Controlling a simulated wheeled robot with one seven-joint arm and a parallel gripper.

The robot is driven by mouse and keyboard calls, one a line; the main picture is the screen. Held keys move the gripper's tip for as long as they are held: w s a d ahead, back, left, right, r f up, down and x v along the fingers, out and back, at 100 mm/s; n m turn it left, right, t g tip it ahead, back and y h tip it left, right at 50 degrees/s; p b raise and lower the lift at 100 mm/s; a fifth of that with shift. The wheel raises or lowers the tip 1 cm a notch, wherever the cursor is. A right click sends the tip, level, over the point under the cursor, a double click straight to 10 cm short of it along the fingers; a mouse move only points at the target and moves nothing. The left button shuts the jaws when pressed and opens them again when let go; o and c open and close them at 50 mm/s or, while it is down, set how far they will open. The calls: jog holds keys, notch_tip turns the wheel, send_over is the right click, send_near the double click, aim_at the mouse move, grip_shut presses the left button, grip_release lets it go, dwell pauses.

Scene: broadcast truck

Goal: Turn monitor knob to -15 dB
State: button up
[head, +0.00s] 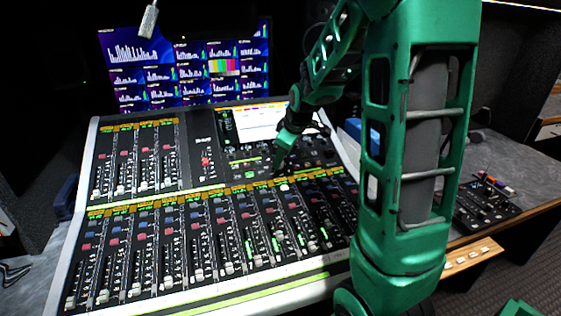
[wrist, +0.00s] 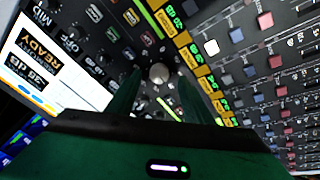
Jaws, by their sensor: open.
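A round silver-grey knob (wrist: 159,73) stands on the mixing console's panel in the wrist view. My gripper (wrist: 157,92) is open, with one green finger on each side of the knob. I cannot tell whether either finger touches it. In the head view my gripper (head: 281,163) points down at the console's centre section, and the knob there is hidden or too small to make out. A bright display (wrist: 45,70) beside the knob shows upside-down text that seems to read "READY" and about "35 dB"; its sign is unclear.
The console (head: 110,205) carries rows of faders and coloured buttons around the knob. In the wrist view, small knobs and a white button (wrist: 211,47) lie close by. A monitor wall (head: 185,65) stands behind. A small black control box (head: 485,205) sits at right.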

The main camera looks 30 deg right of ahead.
jog(key=shift+x, duration=1.8)
